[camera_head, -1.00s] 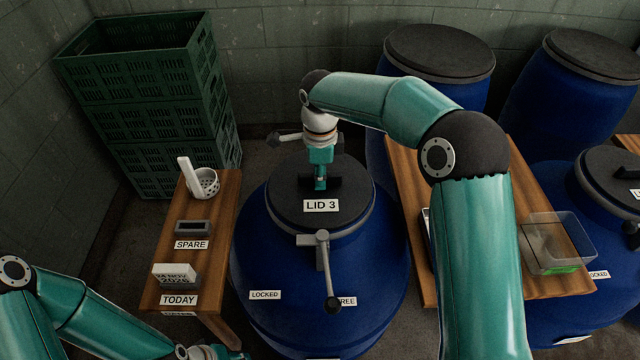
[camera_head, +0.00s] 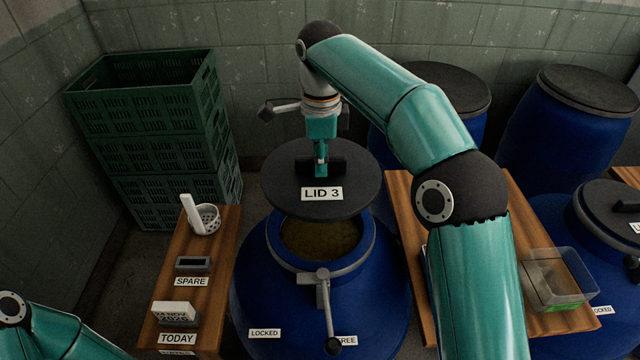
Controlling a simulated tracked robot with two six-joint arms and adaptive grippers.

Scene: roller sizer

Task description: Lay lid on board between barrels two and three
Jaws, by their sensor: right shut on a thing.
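The black round lid (camera_head: 345,196) labelled LID 3 is in the air above the blue barrel (camera_head: 255,300). My right gripper (camera_head: 322,166) is shut on the lid's handle. The barrel's mouth (camera_head: 320,238) is open below it, with brownish contents showing. The wooden board (camera_head: 508,305) between this barrel and the barrel at the right (camera_head: 560,215) is partly hidden behind my right arm. My left gripper is out of view; only part of my left arm shows at bottom left.
A clear tray (camera_head: 555,280) stands on the board's right part. A clamp lever (camera_head: 323,300) hangs on the open barrel's front. A left bench (camera_head: 225,235) holds a white strainer (camera_head: 207,216), a SPARE block and a date block. Green crates (camera_head: 150,120) and more barrels stand behind.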

